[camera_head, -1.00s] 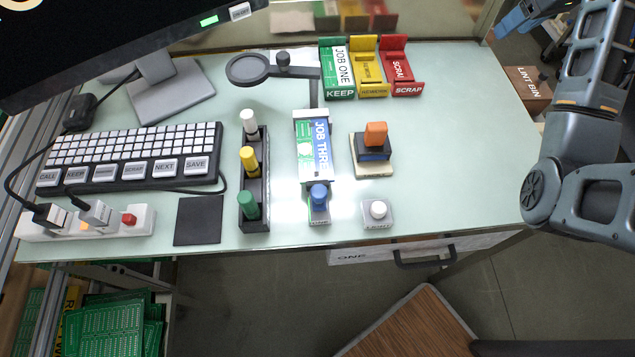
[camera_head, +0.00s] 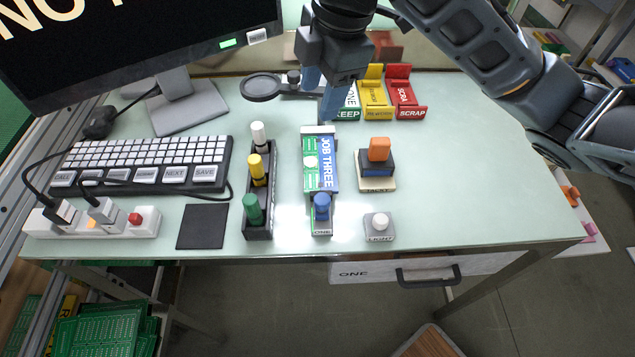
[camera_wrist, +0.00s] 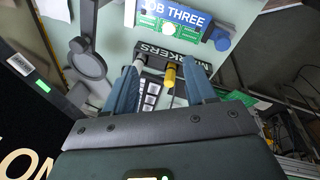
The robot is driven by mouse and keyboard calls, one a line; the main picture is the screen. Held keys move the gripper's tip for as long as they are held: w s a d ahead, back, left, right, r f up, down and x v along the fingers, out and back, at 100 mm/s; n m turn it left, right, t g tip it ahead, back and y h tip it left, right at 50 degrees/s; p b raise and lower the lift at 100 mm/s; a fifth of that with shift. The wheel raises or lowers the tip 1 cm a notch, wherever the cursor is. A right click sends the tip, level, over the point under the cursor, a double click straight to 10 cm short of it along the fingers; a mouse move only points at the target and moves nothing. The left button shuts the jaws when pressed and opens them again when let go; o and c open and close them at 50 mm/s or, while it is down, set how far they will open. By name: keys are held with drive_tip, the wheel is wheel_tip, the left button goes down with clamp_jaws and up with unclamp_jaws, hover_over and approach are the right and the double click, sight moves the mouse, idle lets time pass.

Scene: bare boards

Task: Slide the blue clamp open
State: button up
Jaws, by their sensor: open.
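The blue clamp (camera_head: 321,207) is a blue knob on a small grey fixture at the front end of a green and white board with a blue "JOB THREE" strip (camera_head: 326,170). It stands against the board's near end. The clamp also shows at the upper right of the wrist view (camera_wrist: 221,42), beside the board (camera_wrist: 172,18). My gripper (camera_head: 323,95) is open and empty, above the back of the bench and behind the board, apart from the clamp. In the wrist view its two blue fingers (camera_wrist: 163,75) are spread, with the marker rack beyond them.
A marker rack (camera_head: 258,215) with white, yellow and green markers stands left of the board. An orange-handled block (camera_head: 378,160) and a white button (camera_head: 380,225) stand to its right. A magnifier (camera_head: 262,88) and coloured trays (camera_head: 405,95) are at the back. The bench's right side is clear.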

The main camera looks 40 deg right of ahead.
sight(321, 199)
drive_tip(key=s+a+f+n, duration=0.1)
drive_tip(key=s+a, duration=0.1)
drive_tip(key=s+a+f+n+g, duration=0.1)
drive_tip(key=s+a+f, duration=0.1)
drive_tip(key=s, duration=0.1)
drive_tip(key=s+a+f+n+g, duration=0.1)
drive_tip(key=s+f+n, duration=0.1)
drive_tip(key=shift+s+a+h, duration=0.35)
drive_tip(key=shift+a+h, duration=0.05)
drive_tip(key=shift+s+f, duration=0.1)
drive_tip(key=shift+f, duration=3.75)
drive_tip(key=shift+c, duration=0.4)
clamp_jaws()
